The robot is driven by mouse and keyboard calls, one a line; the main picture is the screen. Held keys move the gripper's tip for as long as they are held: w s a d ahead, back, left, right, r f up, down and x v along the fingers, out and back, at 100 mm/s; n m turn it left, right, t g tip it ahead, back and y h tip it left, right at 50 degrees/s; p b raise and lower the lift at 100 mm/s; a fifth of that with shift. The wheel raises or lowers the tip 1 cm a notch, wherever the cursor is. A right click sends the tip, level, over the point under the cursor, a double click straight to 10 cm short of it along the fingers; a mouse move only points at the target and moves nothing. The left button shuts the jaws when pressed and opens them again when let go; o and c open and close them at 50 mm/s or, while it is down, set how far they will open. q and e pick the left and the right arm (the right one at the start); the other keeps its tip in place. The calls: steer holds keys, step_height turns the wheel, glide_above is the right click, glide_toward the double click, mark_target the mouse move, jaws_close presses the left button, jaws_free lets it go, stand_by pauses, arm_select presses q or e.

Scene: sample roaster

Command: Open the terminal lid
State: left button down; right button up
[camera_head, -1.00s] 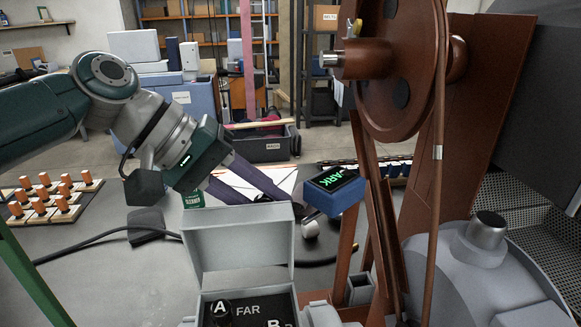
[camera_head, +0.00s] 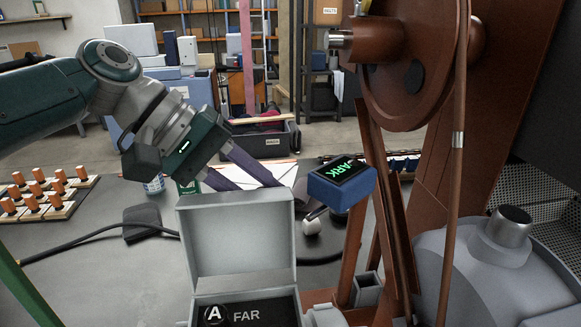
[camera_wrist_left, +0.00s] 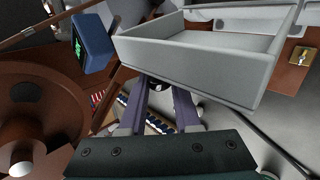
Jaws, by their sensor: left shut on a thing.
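The terminal is a pale grey box whose dark panel (camera_head: 273,307) carries a round "A" knob (camera_head: 213,316) and the word FAR, at the bottom of the head view. Its lid (camera_head: 235,240) stands raised at the back, hollow side facing the head camera. In the left wrist view the lid (camera_wrist_left: 215,55) spans the top. My left gripper (camera_head: 262,177) is behind the lid's upper edge, fingertips partly hidden. In the wrist view its two purple fingers (camera_wrist_left: 157,88) reach the lid's edge and are shut on it; the exact contact is hard to see. My right gripper is not in view.
A blue display box (camera_head: 342,186) stands just right of the lid. A brown wheel and frame (camera_head: 415,60) fill the right side, beside a grey drum (camera_head: 470,270). A cable with a black block (camera_head: 142,222) lies at left, near wooden racks with orange pegs (camera_head: 40,195).

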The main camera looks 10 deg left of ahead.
arm_select(q)
steer(key=c, duration=0.6)
jaws_free()
steer(key=v, duration=1)
steer(key=shift+s+f, duration=0.1)
